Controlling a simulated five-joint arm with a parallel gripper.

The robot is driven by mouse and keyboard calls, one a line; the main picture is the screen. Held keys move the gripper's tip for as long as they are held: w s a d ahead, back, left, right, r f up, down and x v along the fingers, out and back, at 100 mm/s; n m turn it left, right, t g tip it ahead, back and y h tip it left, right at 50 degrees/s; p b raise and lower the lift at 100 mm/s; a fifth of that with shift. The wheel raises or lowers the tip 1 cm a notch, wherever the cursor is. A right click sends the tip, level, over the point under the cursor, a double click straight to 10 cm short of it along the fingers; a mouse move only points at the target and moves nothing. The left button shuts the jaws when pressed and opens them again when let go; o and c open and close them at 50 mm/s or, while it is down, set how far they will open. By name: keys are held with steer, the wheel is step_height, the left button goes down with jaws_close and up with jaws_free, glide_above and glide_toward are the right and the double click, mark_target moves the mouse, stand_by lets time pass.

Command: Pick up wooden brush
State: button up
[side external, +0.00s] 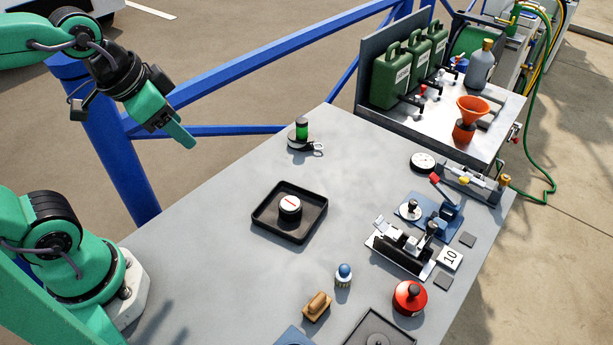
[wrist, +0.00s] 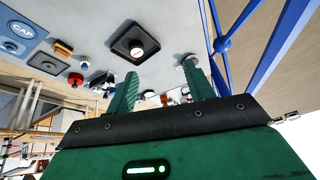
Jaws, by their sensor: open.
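The wooden brush (side external: 316,307) is a small tan block with a rounded knob on top. It rests on the grey table near its front edge, in the lower middle of the side view. In the wrist view a small brown shape at the upper left looks like the same brush (wrist: 63,48). My gripper (side external: 182,137) is raised at the upper left of the side view, well apart from the brush. Its two green fingers (wrist: 160,70) are spread in the wrist view, and I see nothing held between them.
A black tray (side external: 259,222) with a round white-topped item sits mid-table. A blue-topped brush-like item (side external: 343,276) stands close beside the wooden brush. A red canister (side external: 409,297) and a clamp device (side external: 402,250) are to the right. Blue rails (side external: 262,65) run behind the table.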

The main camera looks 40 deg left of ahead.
steer(key=w+d+f+m+g, duration=0.2)
steer(key=w+d+m, duration=0.2)
steer(key=d+m, duration=0.4)
steer(key=m+g, duration=0.3)
steer(key=m, duration=2.1)
glide_above(317, 300)
steer(key=f, duration=1.3)
steer(key=shift+w+a+f, duration=0.3)
steer(key=shift+f, duration=0.1)
steer(key=shift+s+d+f+m, duration=0.25)
steer(key=shift+d+f+m, duration=0.15)
steer(key=shift+d+m, duration=0.1)
steer(key=shift+a+f, duration=0.2)
steer(key=shift+f, duration=3.7)
steer(key=shift+c, duration=0.4)
steer(key=c, duration=1)
